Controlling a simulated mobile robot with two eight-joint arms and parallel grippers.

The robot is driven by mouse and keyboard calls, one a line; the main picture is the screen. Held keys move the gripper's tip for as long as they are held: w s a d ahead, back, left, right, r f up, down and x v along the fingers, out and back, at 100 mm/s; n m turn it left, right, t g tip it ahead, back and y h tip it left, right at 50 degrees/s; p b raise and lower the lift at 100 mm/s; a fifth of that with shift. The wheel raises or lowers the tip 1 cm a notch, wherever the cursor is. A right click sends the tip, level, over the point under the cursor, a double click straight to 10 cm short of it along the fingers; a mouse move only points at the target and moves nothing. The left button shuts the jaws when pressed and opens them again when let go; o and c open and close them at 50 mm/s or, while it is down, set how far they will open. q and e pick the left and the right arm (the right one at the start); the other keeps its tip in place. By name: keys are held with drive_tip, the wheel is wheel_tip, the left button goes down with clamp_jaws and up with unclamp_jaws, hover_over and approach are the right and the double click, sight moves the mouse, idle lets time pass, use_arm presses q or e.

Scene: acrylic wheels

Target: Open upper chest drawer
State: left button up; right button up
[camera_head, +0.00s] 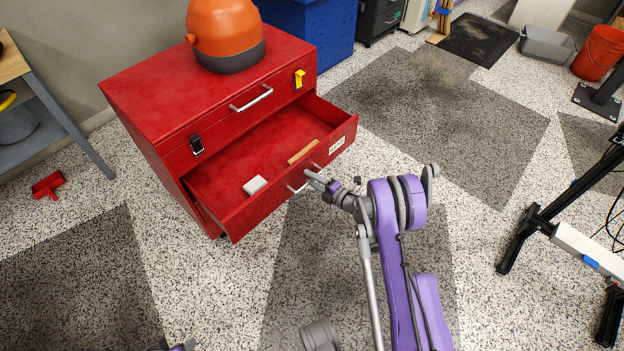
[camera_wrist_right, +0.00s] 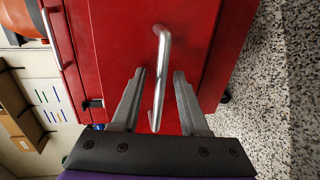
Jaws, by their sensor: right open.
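The red chest (camera_head: 160,88) stands at the upper left of the head view. Its top section is shut, with a silver handle (camera_head: 252,98), a black latch (camera_head: 197,145) and a yellow latch (camera_head: 299,79). The drawer (camera_head: 225,215) beneath is pulled well out and holds a white block (camera_head: 255,185) and a tan strip (camera_head: 302,152). My right gripper (camera_head: 312,178) is at this drawer's front handle. In the right wrist view it is open, fingers (camera_wrist_right: 157,95) apart on either side of the silver handle (camera_wrist_right: 161,75). Only a sliver of my left arm shows at the bottom edge.
An orange and dark grey object (camera_head: 224,35) sits on the chest. A blue cabinet (camera_head: 305,30) stands behind it. A table (camera_head: 45,75) is at the left, with a red item (camera_head: 48,185) on the floor. A black stand (camera_head: 560,215) is at the right. Floor in front is open.

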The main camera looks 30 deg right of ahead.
drive_tip(key=p+v, duration=0.1)
drive_tip(key=v, duration=1)
drive_tip(key=shift+p, duration=0.35)
